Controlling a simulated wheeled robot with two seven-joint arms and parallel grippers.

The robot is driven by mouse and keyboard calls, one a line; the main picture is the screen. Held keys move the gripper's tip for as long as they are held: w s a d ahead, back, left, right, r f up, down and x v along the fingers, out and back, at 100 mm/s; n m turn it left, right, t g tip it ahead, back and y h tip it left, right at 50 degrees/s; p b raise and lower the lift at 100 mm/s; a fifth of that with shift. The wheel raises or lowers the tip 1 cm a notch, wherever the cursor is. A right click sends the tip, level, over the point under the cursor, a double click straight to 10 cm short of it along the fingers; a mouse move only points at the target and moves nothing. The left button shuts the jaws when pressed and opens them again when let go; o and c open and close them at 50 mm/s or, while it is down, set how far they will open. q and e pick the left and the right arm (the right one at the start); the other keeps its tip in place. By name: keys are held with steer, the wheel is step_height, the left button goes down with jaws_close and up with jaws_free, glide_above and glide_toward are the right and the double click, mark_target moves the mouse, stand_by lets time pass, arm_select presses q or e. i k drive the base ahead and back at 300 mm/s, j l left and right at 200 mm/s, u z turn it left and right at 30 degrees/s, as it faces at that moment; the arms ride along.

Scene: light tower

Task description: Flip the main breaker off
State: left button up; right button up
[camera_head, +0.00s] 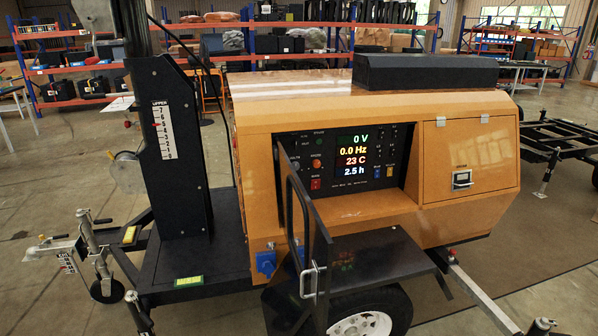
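The orange light tower's control panel (345,162) is a dark recessed panel on its front. Its display (353,153) is lit and reads 0 V, 0.0 Hz, 23 C and 2.5 h. Small switches and knobs surround the display, with labels too small to read. A red rocker-like control (315,184) sits at the panel's lower left; I cannot tell whether it is the main breaker or which way it is set. Neither of my grippers shows in this view.
A dark framed panel door (308,240) stands open in front of the panel's left side. A dark shelf (375,255) juts out below, above a wheel (362,322). The mast post (178,150) stands at left. A trailer hitch and outriggers extend near the floor.

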mark_target(315, 184)
steer(key=i+l+u, duration=0.5)
steer(key=i, duration=0.2)
steer(key=i+l+u, duration=0.5)
steer(key=l, duration=0.3)
steer(key=i, duration=0.05)
